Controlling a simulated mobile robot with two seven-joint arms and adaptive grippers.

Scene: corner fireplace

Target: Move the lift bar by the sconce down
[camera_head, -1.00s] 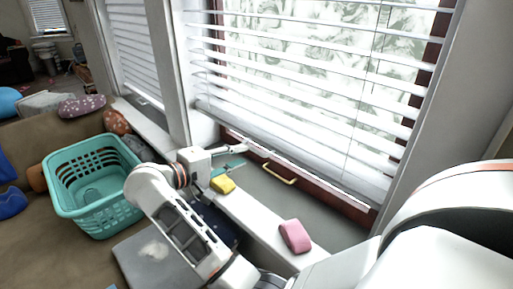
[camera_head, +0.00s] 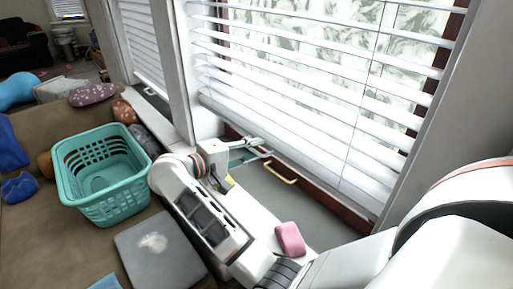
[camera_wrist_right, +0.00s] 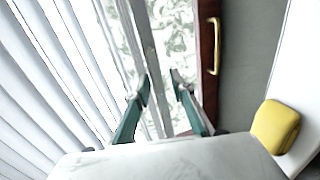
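The white blind's pale bottom bar (camera_head: 320,178), which I take as the lift bar, runs along the lower edge of the slats, above a red-brown window frame. My right gripper (camera_head: 266,150) is near the left part of this bar. In the right wrist view the right gripper (camera_wrist_right: 160,82) is open, its two green-sided fingers apart. A pale strip of the blind (camera_wrist_right: 145,50) lines up between them; I cannot tell whether they touch it. No sconce shows. My left gripper is not in view.
A brass handle (camera_head: 280,172) is on the lower frame. A yellow block (camera_wrist_right: 275,127) and a pink block (camera_head: 290,239) lie on the sill. A teal basket (camera_head: 112,203) stands on the couch at left.

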